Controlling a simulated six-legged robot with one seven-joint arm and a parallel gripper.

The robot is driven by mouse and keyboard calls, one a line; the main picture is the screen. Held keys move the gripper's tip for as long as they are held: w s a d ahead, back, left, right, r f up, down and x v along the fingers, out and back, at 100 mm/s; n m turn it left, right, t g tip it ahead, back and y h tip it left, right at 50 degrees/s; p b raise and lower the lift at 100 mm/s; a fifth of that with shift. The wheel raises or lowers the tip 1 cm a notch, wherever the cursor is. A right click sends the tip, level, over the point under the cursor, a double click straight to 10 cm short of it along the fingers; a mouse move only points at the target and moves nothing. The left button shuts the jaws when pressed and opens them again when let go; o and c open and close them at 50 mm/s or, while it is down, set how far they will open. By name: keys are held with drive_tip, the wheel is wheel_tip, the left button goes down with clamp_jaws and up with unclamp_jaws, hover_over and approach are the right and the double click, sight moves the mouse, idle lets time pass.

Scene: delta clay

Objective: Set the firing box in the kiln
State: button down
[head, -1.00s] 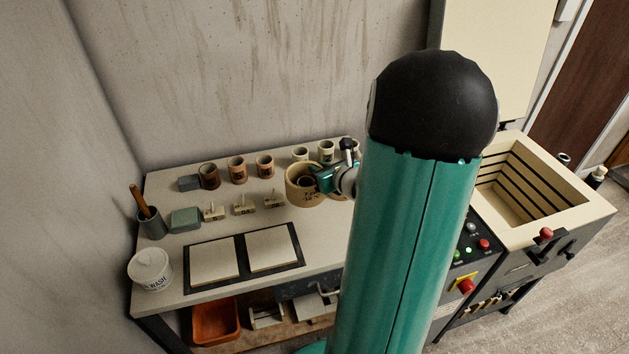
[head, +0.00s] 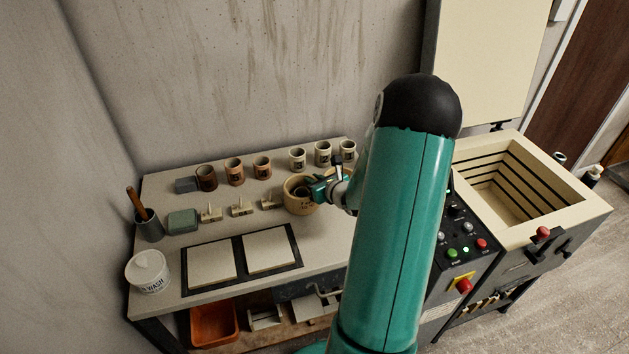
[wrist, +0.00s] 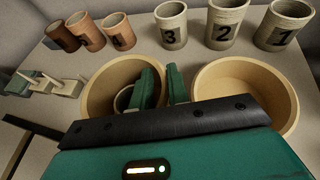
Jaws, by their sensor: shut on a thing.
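The firing box is a round tan tub (head: 298,206) near the middle of the bench in the head view. In the wrist view it is the left tub (wrist: 95,84), with a small cup (wrist: 123,98) inside. My gripper (wrist: 162,84) is shut on its right wall, one finger inside and one outside. The gripper (head: 318,188) also shows at the tub's right side in the head view. I cannot tell whether the tub touches the bench. The kiln (head: 577,205) stands open at the right, with its square chamber visible.
An empty second tub (wrist: 282,100) is close to the right of the held one. Cups numbered 1, 2 and 3 (head: 323,155) and brown cups (head: 234,170) line the back. Square slabs (head: 212,265) lie in front. A control panel (head: 462,240) with buttons adjoins the kiln.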

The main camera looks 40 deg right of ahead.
drive_tip(key=shift+f, duration=0.1)
drive_tip(key=c, duration=1.3)
unclamp_jaws()
drive_tip(key=shift+c, duration=0.2)
drive_tip(key=v, duration=1.2)
